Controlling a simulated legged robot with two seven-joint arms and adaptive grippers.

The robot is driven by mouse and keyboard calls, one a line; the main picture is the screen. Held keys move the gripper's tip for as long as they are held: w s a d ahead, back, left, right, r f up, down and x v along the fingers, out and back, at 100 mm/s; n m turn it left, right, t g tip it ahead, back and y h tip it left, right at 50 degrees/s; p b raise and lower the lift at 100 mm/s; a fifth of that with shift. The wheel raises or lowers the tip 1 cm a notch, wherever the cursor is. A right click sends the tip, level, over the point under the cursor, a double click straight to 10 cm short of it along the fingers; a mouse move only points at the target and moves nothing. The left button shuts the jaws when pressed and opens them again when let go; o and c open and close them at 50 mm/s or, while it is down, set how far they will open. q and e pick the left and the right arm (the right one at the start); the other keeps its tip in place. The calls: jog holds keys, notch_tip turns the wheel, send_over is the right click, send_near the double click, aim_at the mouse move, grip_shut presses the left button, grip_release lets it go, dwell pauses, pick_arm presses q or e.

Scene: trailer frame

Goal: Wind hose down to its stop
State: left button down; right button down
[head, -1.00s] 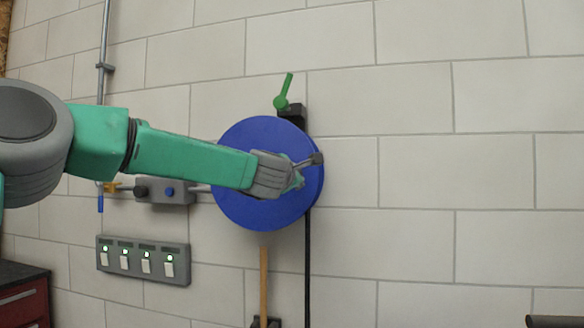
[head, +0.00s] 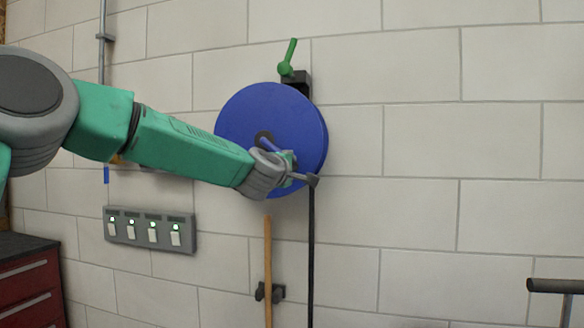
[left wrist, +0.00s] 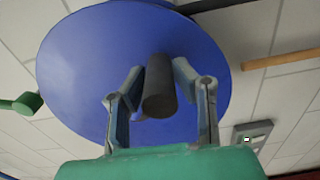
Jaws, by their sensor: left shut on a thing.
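The hose reel is a big blue disc (head: 255,110) on the wall; it fills much of the left wrist view (left wrist: 75,70). A dark hub with a short crank arm shows at its middle. The black hose (head: 311,250) hangs straight down from the reel's right side. My left gripper (head: 297,172) is at the disc's lower right. In the left wrist view its two fingers (left wrist: 158,74) close on a dark round crank grip (left wrist: 159,92). The grip is mostly hidden in the head view. My right gripper is out of view. No hose stop can be made out.
A green lever (head: 288,58) sits on a dark bracket above the reel. A wooden pole (head: 268,265) hangs below it. A dark bar (head: 555,286) shows at lower right.

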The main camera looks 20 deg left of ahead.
pick_arm(q)
jog(key=shift+d+f, duration=0.1)
jog(key=shift+f, duration=0.2)
jog(key=c, duration=1.3)
grip_release()
jog(key=shift+r, duration=0.1)
jog(key=shift+r, duration=0.1)
jog(key=shift+s, duration=0.2)
jog(key=s, duration=1.1)
jog(key=shift+s+d, duration=0.25)
jog(key=shift+d, duration=0.1)
